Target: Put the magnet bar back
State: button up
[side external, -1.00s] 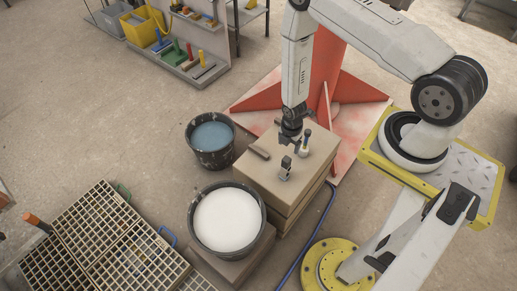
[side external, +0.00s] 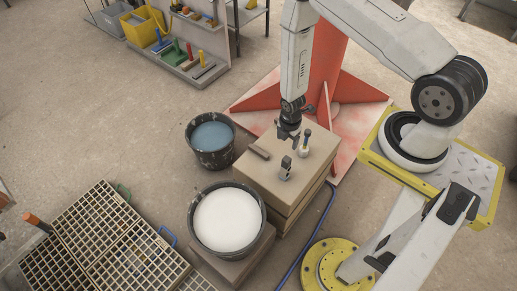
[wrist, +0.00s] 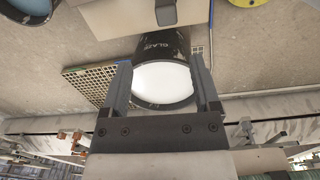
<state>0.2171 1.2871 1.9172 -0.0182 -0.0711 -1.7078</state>
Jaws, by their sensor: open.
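A short dark bar (side external: 260,153) lies flat near the left edge of the tan block's top (side external: 262,176); I cannot tell for sure whether it is the magnet bar. A small grey clamp-like piece (side external: 286,168) stands near the block's front edge. A small white and blue upright item (side external: 305,143) stands to the right. My gripper (side external: 288,136) appears above the block top, among these items. In the wrist view my gripper (wrist: 161,62) has its fingers wide apart with nothing between them. A dark piece (wrist: 166,12) shows on the block beyond the fingers.
A black bucket of white glaze (side external: 227,184) stands in front of the block, and a bucket of blue liquid (side external: 211,158) to its left. Grid racks (side external: 95,236) lie at lower left. A tool shelf (side external: 196,80) stands at the back. Open floor lies between them.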

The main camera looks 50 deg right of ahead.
jog(key=w+a+r+m, duration=0.1)
jog(key=w+r+m, duration=0.3)
jog(key=r, duration=0.6)
jog(key=s+a+r+m+t, duration=0.1)
jog(key=s+a+r+m, duration=0.1)
jog(key=r+m, duration=0.2)
jog(key=s+a+r+m, duration=0.2)
jog(key=r+m, duration=0.2)
jog(key=r, duration=0.7)
jog(key=s+a+r+m+t, duration=0.1)
jog(key=s+a+r+m, duration=0.1)
jog(key=r+m, duration=0.3)
notch_tip(320, 180, up, 3)
jog(key=shift+s+r+t, duration=0.2)
jog(key=shift+s+t, duration=0.1)
jog(key=shift+s, duration=0.3)
